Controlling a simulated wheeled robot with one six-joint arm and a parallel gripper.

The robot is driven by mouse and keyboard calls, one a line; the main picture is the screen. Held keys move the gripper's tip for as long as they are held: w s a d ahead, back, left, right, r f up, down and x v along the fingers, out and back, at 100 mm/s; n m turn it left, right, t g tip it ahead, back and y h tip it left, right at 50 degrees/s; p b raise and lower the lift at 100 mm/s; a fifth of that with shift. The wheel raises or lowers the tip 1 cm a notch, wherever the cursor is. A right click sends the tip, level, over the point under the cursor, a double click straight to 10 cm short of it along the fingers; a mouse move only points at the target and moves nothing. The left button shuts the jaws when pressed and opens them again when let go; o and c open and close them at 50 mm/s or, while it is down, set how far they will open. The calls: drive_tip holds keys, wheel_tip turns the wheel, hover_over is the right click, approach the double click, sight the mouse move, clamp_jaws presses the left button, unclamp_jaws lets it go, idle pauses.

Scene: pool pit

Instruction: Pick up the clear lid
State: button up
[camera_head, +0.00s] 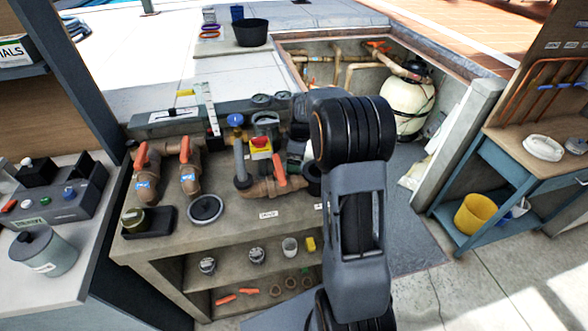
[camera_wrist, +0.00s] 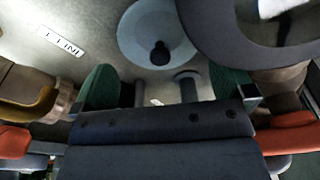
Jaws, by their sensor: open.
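In the wrist view, a pale, bluish round disc with a dark knob (camera_wrist: 135,30) shows at the top. I cannot tell which of these is the clear lid, or whether they are the same piece. My gripper (camera_wrist: 165,88) is open and empty in the wrist view, its green-padded fingers spread apart just below the disc. In the head view my gripper is hidden behind my arm.
Pipes with orange-handled valves (camera_head: 143,165) crowd the workbench (camera_head: 160,245). A pot with a red-and-yellow part (camera_head: 261,148) stands close to my arm. A large dark ring (camera_wrist: 225,45) fills the wrist view's upper right. A cream tank (camera_head: 408,105) stands behind.

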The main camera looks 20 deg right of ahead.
drive_tip(key=shift+a+f, duration=0.15)
drive_tip(key=shift+f, duration=1.25)
drive_tip(key=c, duration=0.5)
drive_tip(key=shift+r, duration=0.1)
drive_tip(key=shift+c, duration=0.2)
